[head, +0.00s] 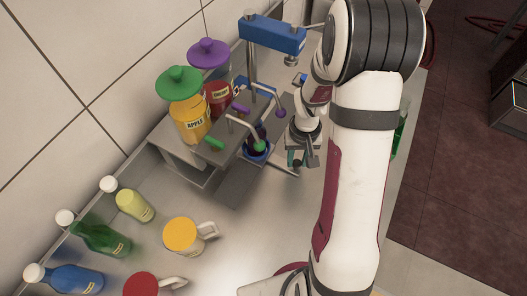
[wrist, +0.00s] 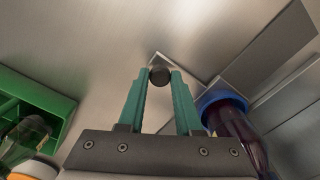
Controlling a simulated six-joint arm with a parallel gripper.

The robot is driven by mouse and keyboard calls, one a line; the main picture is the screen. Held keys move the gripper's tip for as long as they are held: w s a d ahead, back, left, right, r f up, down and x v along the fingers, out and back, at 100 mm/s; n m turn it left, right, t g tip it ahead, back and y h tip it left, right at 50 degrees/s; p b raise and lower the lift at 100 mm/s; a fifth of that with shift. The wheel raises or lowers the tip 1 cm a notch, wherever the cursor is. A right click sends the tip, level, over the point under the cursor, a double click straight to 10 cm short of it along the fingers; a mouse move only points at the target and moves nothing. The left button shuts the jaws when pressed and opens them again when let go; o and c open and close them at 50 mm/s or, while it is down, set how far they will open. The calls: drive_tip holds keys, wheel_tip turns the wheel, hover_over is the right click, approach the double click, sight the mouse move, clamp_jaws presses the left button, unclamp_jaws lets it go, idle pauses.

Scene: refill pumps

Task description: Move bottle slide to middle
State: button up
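My gripper (head: 301,157) is low over the counter, just right of the pump stand. In the wrist view its two teal fingertips (wrist: 160,77) stand on either side of a dark round knob (wrist: 159,76), which fills the gap between them; it looks shut on the knob. The knob sits at the end of a metal plate that looks like the bottle slide. A dark purple bottle (wrist: 236,130) stands in a blue ring (wrist: 207,101) right of my fingers; the ring also shows under the pump spouts in the head view (head: 257,157).
A yellow apple jar (head: 192,124) and a red jar (head: 218,98) stand on the pump stand. Several bottles and mugs, including a yellow mug (head: 181,235), occupy the lower left counter. A green tray (wrist: 45,95) is left of my gripper.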

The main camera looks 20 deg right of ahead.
drive_tip(key=shift+w+d, duration=3.4)
drive_tip(key=shift+w, duration=0.05)
clamp_jaws()
drive_tip(key=o, duration=1)
unclamp_jaws()
drive_tip(key=shift+o, duration=0.2)
wheel_tip(320, 180, up, 16)
drive_tip(key=shift+f, duration=0.1)
